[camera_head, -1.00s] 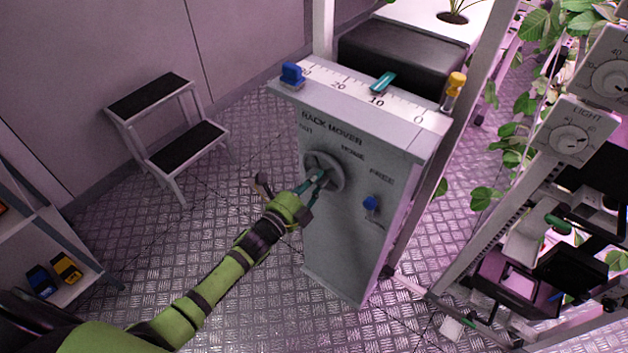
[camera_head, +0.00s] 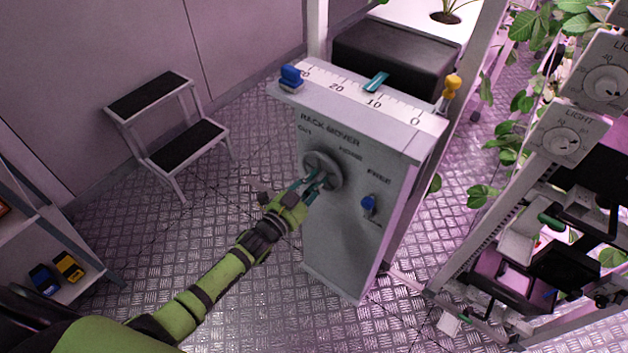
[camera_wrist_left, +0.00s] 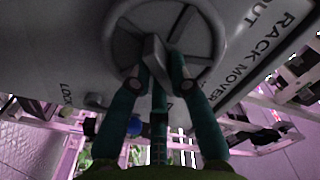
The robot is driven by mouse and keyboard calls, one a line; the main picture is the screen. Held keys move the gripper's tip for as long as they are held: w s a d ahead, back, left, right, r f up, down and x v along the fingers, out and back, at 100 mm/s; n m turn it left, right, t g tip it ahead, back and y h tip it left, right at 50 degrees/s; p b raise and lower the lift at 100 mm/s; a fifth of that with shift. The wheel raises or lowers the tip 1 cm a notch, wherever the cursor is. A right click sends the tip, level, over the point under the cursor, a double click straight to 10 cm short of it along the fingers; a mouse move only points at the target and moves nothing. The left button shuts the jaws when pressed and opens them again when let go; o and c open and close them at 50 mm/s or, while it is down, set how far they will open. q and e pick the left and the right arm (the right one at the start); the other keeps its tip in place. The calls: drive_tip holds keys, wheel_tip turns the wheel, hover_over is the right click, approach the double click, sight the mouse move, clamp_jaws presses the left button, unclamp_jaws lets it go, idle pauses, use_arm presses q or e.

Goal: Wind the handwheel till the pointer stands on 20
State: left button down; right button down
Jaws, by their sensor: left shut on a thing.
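The grey handwheel (camera_head: 316,160) is on the front of the rack mover box (camera_head: 345,240). It also shows in the left wrist view (camera_wrist_left: 218,45), with spokes and a grip handle (camera_wrist_left: 154,50). My left gripper (camera_head: 313,186) is at the wheel's lower part, its teal fingers (camera_wrist_left: 154,82) shut on the handle. The fingers hide part of the wheel. The teal pointer (camera_head: 377,81) stands on the white scale (camera_head: 405,106) between 10 and 20, nearer 10. My right gripper is not in view.
A blue lever (camera_head: 369,204) sits on the box front below FREE. A step stool (camera_head: 170,125) is at the left, a plant rack at the right. The floor between is clear.

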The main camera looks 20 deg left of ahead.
use_arm(q)
drive_tip(key=n, duration=0.4)
drive_tip(key=shift+r+n, duration=0.1)
drive_tip(key=shift+n, duration=0.2)
drive_tip(key=n, duration=0.4)
drive_tip(key=shift+r+n, duration=0.1)
drive_tip(key=shift+n, duration=0.2)
drive_tip(key=n, duration=0.4)
drive_tip(key=shift+n, duration=0.3)
drive_tip(key=shift+a+n+b, duration=0.15)
drive_tip(key=shift+n+b, duration=0.2)
drive_tip(key=shift+n, duration=1.75)
drive_tip(key=c, duration=1.1)
unclamp_jaws()
drive_tip(key=shift+c, duration=0.2)
drive_tip(key=v, duration=1.2)
